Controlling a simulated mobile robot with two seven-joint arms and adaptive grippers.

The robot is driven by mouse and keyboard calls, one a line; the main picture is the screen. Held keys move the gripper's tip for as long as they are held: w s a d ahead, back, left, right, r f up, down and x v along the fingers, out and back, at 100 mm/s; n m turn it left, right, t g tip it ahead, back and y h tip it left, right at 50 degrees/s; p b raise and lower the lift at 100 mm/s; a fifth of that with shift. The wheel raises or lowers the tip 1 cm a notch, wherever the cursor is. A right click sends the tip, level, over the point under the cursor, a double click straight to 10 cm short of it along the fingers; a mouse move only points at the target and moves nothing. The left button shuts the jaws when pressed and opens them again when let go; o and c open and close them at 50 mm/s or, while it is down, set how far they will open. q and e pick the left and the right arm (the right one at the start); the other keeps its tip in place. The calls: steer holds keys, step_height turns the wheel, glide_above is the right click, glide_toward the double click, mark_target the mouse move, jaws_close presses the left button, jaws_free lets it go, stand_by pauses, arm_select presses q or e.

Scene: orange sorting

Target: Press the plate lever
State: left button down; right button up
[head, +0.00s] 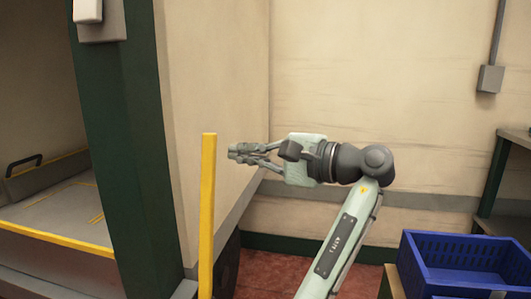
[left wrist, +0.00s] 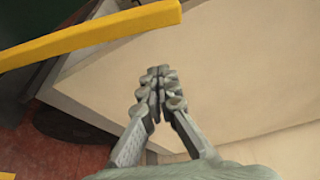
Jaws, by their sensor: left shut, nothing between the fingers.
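The plate lever appears to be the yellow upright bar (head: 207,215) left of centre in the head view, in front of the pale wall. In the left wrist view the bar (left wrist: 90,36) crosses the upper left, beyond the fingertips. My left gripper (head: 234,151) points left, its fingertips level with the upper part of the bar and a small gap to its right. In the left wrist view the left gripper (left wrist: 158,88) has its fingers together with nothing between them, apart from the bar. The bar's lower end is out of the frame. My right gripper is not in view.
A dark green post (head: 120,140) stands left of the bar. Beyond it is a grey platform (head: 60,212) with a yellow edge and a black handle (head: 24,163). A blue crate (head: 460,278) stands at the lower right. Red floor (head: 275,265) shows below the arm.

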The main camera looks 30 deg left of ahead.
arm_select(q)
steer(key=s, duration=0.2)
steer(key=s+r, duration=0.1)
steer(key=shift+s+a+p, duration=0.3)
steer(key=shift+p, duration=0.05)
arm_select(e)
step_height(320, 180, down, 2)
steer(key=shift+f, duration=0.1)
arm_select(q)
steer(key=shift+s+f, duration=0.1)
steer(key=shift+s, duration=0.05)
